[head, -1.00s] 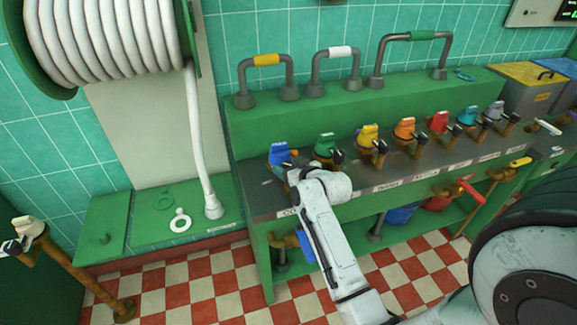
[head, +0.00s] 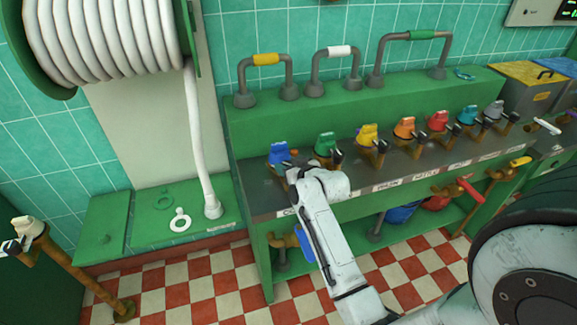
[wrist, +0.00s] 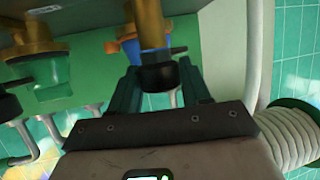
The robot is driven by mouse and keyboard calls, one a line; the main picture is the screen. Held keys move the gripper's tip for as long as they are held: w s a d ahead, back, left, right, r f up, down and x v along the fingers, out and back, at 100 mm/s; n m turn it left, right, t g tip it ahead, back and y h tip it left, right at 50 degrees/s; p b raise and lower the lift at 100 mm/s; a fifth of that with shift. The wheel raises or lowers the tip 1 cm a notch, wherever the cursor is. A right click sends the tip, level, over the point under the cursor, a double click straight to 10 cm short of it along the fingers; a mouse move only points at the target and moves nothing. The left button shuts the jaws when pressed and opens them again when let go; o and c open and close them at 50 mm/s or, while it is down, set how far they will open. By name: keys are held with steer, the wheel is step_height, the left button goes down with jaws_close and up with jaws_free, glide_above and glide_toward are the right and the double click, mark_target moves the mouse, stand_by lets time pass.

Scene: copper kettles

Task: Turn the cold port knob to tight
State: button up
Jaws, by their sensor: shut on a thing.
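The cold port is the leftmost in the row, with a blue top (head: 279,153) and a label starting "CO" on the counter edge. My gripper (head: 292,172) is at its front, and my white wrist hides part of it in the head view. In the wrist view, my gripper (wrist: 158,82) has its dark fingers either side of a black knob (wrist: 161,77) on a brass stem, shut on it. Blue (wrist: 131,50) shows just behind it. How far the knob is turned cannot be told.
A port with a green top (head: 326,145) stands close to the right, followed by several other coloured ports along the grey counter. Pipe handles (head: 335,53) rise behind. A white hose (head: 200,140) hangs from a reel at the left. The checkered floor in front is open.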

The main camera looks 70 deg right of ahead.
steer(key=shift+m+g+h, duration=0.4)
steer(key=shift+m, duration=0.1)
steer(key=shift+w+f+m+g+h+b, duration=0.1)
steer(key=shift+f+m+g+h+b, duration=0.05)
steer(key=shift+m+g+h+b, duration=0.3)
steer(key=m+g+b, duration=0.1)
steer(key=b, duration=0.1)
steer(key=m+g+h+b, duration=0.1)
steer(key=b, duration=0.1)
steer(key=m+g+h+b, duration=0.1)
steer(key=b, duration=0.1)
steer(key=shift+w+a+f+m, duration=0.1)
steer(key=shift+f+m, duration=0.15)
steer(key=shift+m, duration=0.1)
steer(key=m+g+b, duration=0.1)
steer(key=b, duration=0.1)
steer(key=m+g+h+b, duration=0.1)
steer(key=g+b, duration=0.1)
steer(key=b, duration=0.1)
steer(key=shift+r+m+g+h, duration=0.15)
steer(key=shift+m+g+h, duration=0.1)
steer(key=shift+m, duration=0.15)
steer(key=shift+r+m+g+b, duration=0.2)
steer(key=shift+m+g+b, duration=0.5)
steer(key=shift+g+b, duration=0.1)
steer(key=shift+r, duration=0.1)
steer(key=o, duration=0.9)
steer(key=shift+d+g, duration=0.2)
steer(key=shift+g, duration=0.1)
steer(key=shift+o, duration=0.4)
